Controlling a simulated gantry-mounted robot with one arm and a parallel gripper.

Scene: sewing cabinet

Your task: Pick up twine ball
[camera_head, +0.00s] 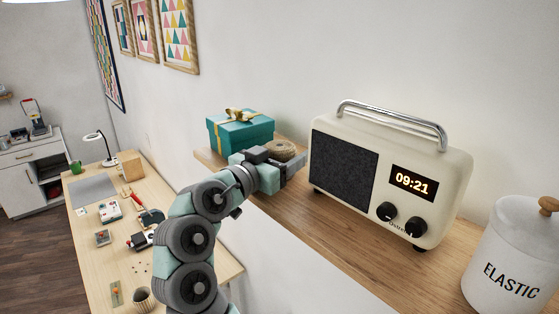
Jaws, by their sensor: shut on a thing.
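The twine ball (283,149) is tan and sits at the end of my arm, between the teal gift box and the cream radio. My gripper (288,160) is shut on the twine ball at the wooden shelf. The arm hides the lower part of the ball and part of the shelf there, so I cannot tell whether the ball touches the shelf.
The teal gift box (238,133) stands close on the left and the cream radio (390,175) close on the right. A white canister (513,255) stands at the right end of the wooden shelf (360,240). A cluttered work table (85,215) lies below on the left.

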